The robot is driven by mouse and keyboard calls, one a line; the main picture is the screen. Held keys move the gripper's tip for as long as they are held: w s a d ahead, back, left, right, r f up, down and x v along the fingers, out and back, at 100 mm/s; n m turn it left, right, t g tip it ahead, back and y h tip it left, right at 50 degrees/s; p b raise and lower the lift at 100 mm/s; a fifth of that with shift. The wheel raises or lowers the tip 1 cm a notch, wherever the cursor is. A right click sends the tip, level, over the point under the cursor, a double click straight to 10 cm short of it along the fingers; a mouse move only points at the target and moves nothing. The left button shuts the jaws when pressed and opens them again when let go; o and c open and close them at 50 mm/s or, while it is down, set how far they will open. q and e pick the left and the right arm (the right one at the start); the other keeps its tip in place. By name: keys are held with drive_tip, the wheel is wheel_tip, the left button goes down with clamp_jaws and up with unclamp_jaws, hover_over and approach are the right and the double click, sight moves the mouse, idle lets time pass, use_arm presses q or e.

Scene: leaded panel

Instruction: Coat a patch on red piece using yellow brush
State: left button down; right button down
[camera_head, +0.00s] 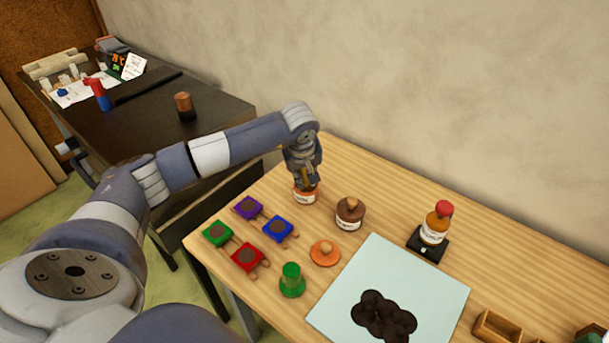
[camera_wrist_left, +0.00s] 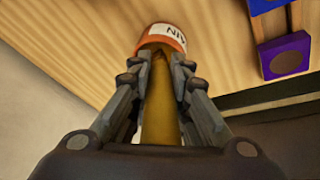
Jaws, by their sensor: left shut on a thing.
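My left gripper (camera_head: 305,182) is shut on the yellow brush (camera_wrist_left: 160,112), pointing down over the orange jar (camera_head: 305,195). In the left wrist view the brush's far end reaches the mouth of the orange jar (camera_wrist_left: 163,37); the bristles are hidden, and I cannot tell how deep they are. The red piece (camera_head: 244,264) lies flat near the table's left edge, with a dark round patch on its top. My right gripper is not in view.
Green (camera_head: 212,242), blue (camera_head: 271,237) and purple (camera_head: 242,214) pieces lie around the red one. An orange lid (camera_head: 325,253), a green cup-like object (camera_head: 292,283) and a brown jar (camera_head: 350,215) stand nearby. A pale blue sheet (camera_head: 440,290) bears a dark shape.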

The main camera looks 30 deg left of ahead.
use_arm(q)
drive_tip(key=shift+s, duration=0.1)
drive_tip(key=shift+r+p, duration=0.55)
drive_tip(key=shift+r, duration=0.25)
drive_tip(key=shift+r+p, duration=1.35)
drive_tip(key=shift+r, duration=1.3)
